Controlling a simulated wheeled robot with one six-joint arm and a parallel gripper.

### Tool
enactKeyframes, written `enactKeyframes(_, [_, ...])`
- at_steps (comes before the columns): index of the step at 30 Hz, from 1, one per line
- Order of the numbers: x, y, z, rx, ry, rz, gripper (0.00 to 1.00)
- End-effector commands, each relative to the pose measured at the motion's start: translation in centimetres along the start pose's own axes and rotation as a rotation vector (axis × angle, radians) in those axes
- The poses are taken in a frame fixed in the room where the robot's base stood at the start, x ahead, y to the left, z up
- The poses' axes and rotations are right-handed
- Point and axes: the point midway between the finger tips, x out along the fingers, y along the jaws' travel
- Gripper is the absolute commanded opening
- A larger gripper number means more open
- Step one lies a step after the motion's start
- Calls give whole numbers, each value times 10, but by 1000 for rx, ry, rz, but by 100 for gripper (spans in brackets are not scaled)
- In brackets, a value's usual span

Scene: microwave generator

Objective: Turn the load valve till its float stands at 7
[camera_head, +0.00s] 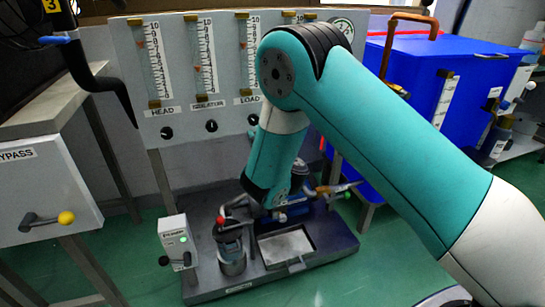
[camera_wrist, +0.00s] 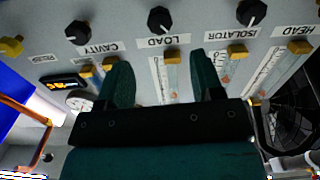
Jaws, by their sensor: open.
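The load valve is a black knob (camera_wrist: 160,19) above the LOAD label in the wrist view, which shows the panel upside down. My gripper (camera_wrist: 165,62) is open; its two dark green fingers stand apart below the LOAD label in the picture, with nothing between them. The knob lies beyond the fingertips, untouched. The LOAD flow tube (camera_head: 250,45) stands on the panel in the head view, its lower part close to my arm. I cannot read its float's height with certainty.
ISOLATOR (camera_wrist: 250,13) and CAVITY (camera_wrist: 81,22) knobs flank the load knob. The grey panel (camera_head: 180,122) also carries HEAD. Below stand a bench plate (camera_head: 215,285) with a red-handled clamp, a power box (camera_head: 176,240), and a blue tank (camera_head: 412,70) at right.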

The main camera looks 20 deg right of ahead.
Motion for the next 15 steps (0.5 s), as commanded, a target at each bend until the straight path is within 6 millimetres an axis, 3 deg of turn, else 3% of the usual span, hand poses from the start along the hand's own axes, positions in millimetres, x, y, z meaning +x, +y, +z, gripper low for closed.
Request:
enactKeyframes(1, [-11,-2,9,-4,-2,-5,61])
enactKeyframes(6, [-43,-2,9,-1,1,-4,61])
enactKeyframes(15, [-65,-1,3,2,3,-1,61])
